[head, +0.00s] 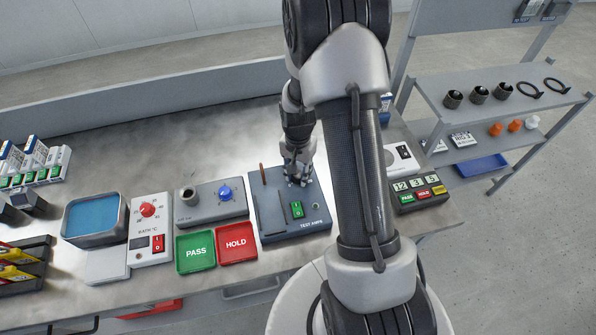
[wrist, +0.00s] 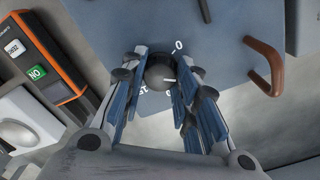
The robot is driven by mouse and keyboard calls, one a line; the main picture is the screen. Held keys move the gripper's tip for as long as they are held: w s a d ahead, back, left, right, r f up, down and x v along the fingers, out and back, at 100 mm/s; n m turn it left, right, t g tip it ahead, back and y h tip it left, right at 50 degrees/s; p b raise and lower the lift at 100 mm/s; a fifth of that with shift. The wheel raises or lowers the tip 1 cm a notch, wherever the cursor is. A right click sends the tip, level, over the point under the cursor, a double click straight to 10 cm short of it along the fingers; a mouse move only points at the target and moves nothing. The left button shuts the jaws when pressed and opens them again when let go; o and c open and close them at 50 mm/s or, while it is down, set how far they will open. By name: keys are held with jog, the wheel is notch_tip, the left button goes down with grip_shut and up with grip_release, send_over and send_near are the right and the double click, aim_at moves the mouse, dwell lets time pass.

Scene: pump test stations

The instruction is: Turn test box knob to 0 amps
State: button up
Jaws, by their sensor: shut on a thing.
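The blue-grey test box (head: 275,222), labelled TEST AMPS, stands on the bench in the head view. It carries a green rocker switch (head: 297,209) and a brown hook-like handle (head: 262,175). My gripper (head: 298,180) reaches down onto the far right part of the box and hides the knob there. In the wrist view the dark round knob (wrist: 159,72) sits between the fingers of my gripper (wrist: 160,75), which are shut on it. Its white pointer line faces right in that view. A white 0 stands above right of it; other numerals are partly covered.
Left of the box are a blue-knobbed unit (head: 213,204), a PASS tray (head: 195,252), a HOLD tray (head: 238,243) and a bath controller (head: 150,230). A counter box (head: 420,193) stands to the right. The brown handle also shows near the fingers in the wrist view (wrist: 270,65).

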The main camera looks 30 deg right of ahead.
jog(key=shift+n, duration=0.4)
jog(key=n, duration=0.5)
jog(key=shift+p, duration=0.35)
jog(key=n, duration=0.6)
dwell(0.4)
jog(key=o, duration=1.1)
jog(key=shift+r, duration=0.1)
notch_tip(320, 180, up, 12)
jog(key=shift+f, duration=0.1)
